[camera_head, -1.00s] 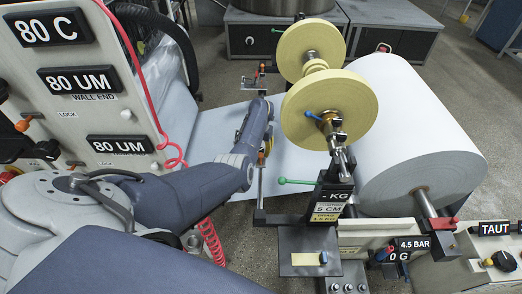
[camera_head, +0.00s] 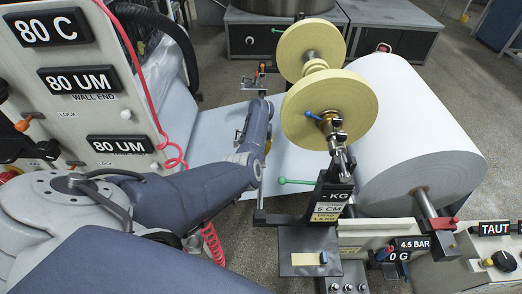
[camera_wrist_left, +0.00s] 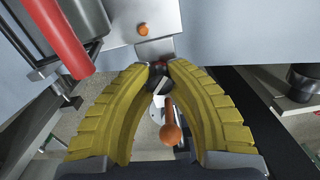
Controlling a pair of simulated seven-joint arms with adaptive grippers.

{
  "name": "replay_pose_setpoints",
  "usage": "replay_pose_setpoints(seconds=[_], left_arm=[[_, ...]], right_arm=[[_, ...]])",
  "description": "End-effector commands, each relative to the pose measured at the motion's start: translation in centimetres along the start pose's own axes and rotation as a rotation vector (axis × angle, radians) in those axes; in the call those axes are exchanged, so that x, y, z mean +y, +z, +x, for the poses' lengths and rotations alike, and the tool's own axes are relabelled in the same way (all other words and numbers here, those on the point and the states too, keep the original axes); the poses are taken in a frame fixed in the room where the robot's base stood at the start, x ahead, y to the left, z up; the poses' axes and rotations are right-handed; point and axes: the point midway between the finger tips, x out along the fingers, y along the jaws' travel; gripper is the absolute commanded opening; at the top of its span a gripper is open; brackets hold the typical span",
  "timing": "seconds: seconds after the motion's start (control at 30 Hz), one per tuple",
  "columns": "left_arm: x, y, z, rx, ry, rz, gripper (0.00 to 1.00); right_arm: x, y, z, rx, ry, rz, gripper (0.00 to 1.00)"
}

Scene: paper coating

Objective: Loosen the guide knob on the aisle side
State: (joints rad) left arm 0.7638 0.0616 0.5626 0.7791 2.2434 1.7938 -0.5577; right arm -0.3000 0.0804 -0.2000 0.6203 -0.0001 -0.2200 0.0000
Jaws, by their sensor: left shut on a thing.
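My left gripper (camera_wrist_left: 160,70) has its two yellow ribbed fingers closed around a small dark knob with a reddish top (camera_wrist_left: 158,66), which I take to be the guide knob on the aisle side. Most of the knob is hidden between the fingertips. An orange ball on a short lever (camera_wrist_left: 170,134) sits between the fingers, nearer the palm. In the head view my left wrist (camera_head: 254,135) is beside the near end of the upright guide bar (camera_head: 262,190); it hides the fingers and the knob. My right gripper is not in view.
The white web (camera_head: 210,125) runs behind my wrist. Yellow discs (camera_head: 330,110) and a big paper roll (camera_head: 410,130) stand to the right. A green-tipped lever (camera_head: 296,181) juts out near my wrist. A red coiled hose (camera_head: 172,150) hangs at the left panel.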

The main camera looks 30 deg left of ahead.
Motion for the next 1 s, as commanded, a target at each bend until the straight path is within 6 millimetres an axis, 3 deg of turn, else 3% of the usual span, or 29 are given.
replay_pose_setpoints(seconds=[0.5,1.0], left_arm=[[-0.06,0.01,-0.02,0.000,-0.002,-0.394,0.00],[-0.02,0.03,-0.05,-0.001,0.000,-0.529,0.00]], right_arm=[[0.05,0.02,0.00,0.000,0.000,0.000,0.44],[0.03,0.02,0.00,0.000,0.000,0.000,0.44]])
